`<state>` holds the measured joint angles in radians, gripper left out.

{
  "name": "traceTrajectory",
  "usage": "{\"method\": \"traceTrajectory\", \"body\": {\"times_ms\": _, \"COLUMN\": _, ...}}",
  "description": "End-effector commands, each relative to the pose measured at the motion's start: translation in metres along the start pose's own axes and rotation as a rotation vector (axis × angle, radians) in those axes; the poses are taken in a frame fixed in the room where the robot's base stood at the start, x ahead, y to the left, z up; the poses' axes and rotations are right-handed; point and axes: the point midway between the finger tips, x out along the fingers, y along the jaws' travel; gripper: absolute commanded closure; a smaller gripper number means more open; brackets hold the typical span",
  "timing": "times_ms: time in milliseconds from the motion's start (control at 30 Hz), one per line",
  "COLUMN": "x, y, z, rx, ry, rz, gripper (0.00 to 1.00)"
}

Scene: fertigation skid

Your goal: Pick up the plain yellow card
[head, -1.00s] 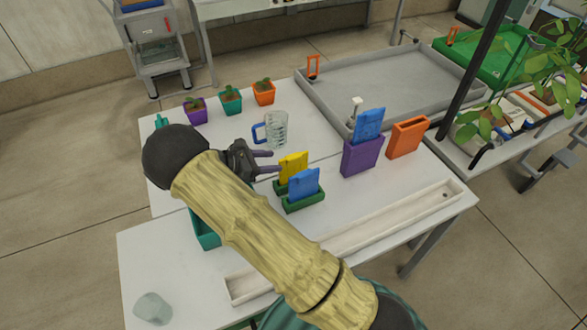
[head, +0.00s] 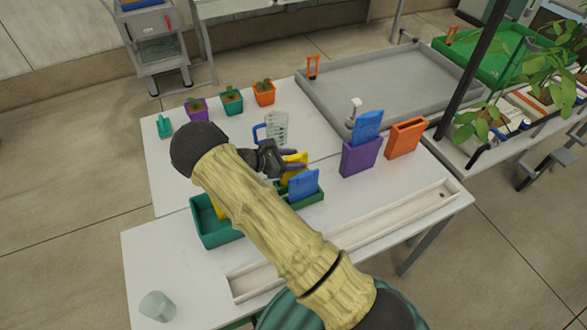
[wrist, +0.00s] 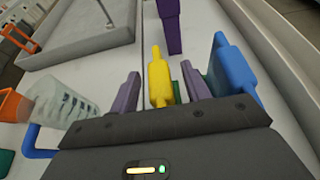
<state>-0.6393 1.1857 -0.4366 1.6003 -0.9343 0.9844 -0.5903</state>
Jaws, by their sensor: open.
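A yellow card (head: 293,162) stands upright in a green holder on the white table, partly hidden by my gripper in the head view. In the wrist view the yellow card (wrist: 160,80) is between my gripper's two purple fingers (wrist: 157,92), with a gap on each side. My gripper (head: 282,165) is open around it. A blue card (head: 304,184) stands in a green holder (head: 312,197) just in front; in the wrist view this blue card (wrist: 231,75) is right of the right finger. Whether the yellow card bears a mark cannot be seen.
A glass mug with a blue handle (head: 276,128) stands close behind my gripper. A purple holder (head: 361,157) with another blue card (head: 367,125) and an orange holder (head: 405,138) stand right. A teal bin (head: 217,234) with something yellow is left; a white trough (head: 350,238) lies in front.

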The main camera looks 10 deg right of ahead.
Motion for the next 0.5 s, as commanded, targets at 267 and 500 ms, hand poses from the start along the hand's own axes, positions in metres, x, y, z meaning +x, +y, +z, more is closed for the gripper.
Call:
{"method": "traceTrajectory", "body": {"times_ms": 267, "x": 0.0088, "y": 0.0001, "z": -0.0009, "rx": -0.001, "ry": 0.001, "rz": 0.002, "gripper": 0.53}}
{"method": "traceTrajectory", "body": {"times_ms": 500, "x": 0.0086, "y": 0.0000, "z": -0.0008, "rx": -0.001, "ry": 0.001, "rz": 0.001, "gripper": 0.53}}
